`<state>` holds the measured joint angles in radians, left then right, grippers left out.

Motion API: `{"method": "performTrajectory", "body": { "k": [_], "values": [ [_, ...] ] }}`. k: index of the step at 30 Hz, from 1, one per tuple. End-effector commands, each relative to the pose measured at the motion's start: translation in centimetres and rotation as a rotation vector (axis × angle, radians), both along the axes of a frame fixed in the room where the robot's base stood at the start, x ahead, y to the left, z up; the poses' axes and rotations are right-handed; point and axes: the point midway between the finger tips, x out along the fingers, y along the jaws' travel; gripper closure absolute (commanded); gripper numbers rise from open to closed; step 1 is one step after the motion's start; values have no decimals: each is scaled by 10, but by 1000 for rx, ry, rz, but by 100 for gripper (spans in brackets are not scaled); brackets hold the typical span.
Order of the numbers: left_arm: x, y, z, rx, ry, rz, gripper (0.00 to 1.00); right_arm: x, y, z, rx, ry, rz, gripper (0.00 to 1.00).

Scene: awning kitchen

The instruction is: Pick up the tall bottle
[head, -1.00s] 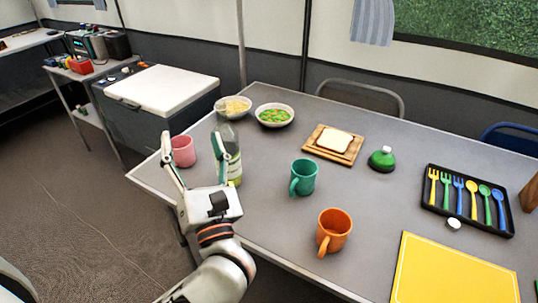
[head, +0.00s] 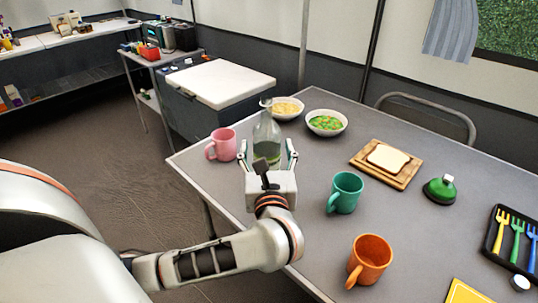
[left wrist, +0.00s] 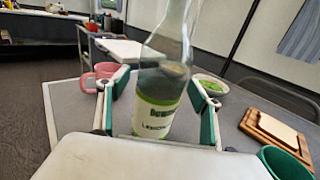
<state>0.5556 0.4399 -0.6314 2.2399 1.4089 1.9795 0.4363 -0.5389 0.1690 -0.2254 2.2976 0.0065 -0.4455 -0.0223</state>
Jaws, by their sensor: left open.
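The tall bottle (head: 267,135) is clear glass with a green and white label and stands upright on the grey table (head: 300,225). In the left wrist view the bottle (left wrist: 165,75) stands between the two fingers. My left gripper (head: 268,150) is open, with one finger on each side of the bottle. A gap shows between the fingers and the glass in the left wrist view (left wrist: 160,105). The bottle's lower part is hidden behind the gripper in the head view. My right gripper is not in view.
A pink mug (head: 222,145) stands close to the left of the bottle. A teal mug (head: 346,192) and an orange mug (head: 369,262) stand to the right. Two bowls, one with yellow food (head: 284,108) and one with green food (head: 326,122), stand behind.

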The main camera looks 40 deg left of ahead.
Motion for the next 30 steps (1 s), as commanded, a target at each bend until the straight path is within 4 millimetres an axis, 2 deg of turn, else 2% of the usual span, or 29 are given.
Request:
{"method": "performTrajectory", "body": {
  "k": [10,11,15,16,30],
  "values": [
    [7,6,1,-1,-1,0,35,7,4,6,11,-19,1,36],
    [6,6,1,-1,-1,0,40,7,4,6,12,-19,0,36],
    [6,6,1,0,-1,0,77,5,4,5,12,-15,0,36],
    [6,6,1,-1,-1,0,83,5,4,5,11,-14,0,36],
    [6,6,5,0,-3,1,83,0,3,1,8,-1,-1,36]
  ]
}}
